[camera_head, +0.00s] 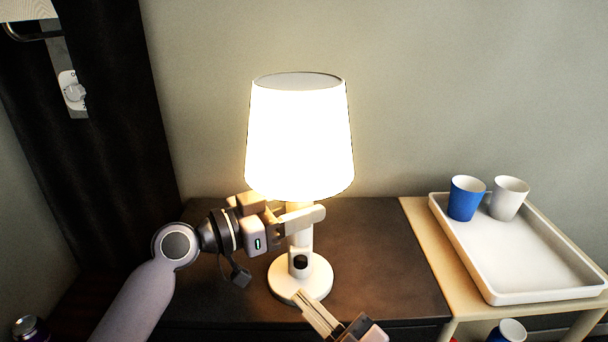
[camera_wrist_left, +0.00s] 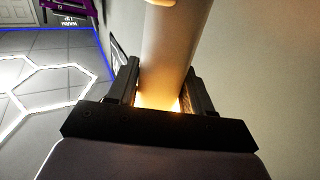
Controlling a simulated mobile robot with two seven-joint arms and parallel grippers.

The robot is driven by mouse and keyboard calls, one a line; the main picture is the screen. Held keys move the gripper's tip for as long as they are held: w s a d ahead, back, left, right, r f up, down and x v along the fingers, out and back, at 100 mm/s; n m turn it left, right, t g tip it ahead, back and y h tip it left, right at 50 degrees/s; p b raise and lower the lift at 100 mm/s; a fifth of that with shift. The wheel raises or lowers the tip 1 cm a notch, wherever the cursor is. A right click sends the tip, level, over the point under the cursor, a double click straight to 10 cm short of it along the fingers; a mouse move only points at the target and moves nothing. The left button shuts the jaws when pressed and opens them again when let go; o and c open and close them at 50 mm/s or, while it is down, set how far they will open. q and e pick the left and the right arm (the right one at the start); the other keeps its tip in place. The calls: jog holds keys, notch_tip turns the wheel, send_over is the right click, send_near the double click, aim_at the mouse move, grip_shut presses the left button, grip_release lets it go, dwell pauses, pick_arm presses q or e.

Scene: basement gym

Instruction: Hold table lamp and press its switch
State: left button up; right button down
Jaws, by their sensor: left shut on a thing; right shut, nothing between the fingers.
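A white table lamp (camera_head: 299,140) stands upright on a dark brown table, its shade glowing brightly. Its round white base (camera_head: 316,280) rests on the tabletop. A black switch (camera_head: 300,262) sits low on the front of the stem. My left gripper (camera_head: 300,219) is shut on the lamp's stem, just below the shade. In the left wrist view the stem (camera_wrist_left: 168,50) lies between the two dark fingers. My right gripper (camera_head: 304,297) is shut and empty at the front of the lamp base, below the switch in the picture. I cannot tell whether it touches the base.
A white tray (camera_head: 492,292) on a light wooden stand (camera_head: 419,232) at the right holds a blue mug (camera_head: 465,199) and a white mug (camera_head: 510,197). Another blue mug (camera_head: 507,331) is lower down. The dark tabletop (camera_head: 385,262) is clear right of the lamp.

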jog(key=shift+s, duration=0.5)
pick_arm(q)
jog(key=o, duration=1.1)
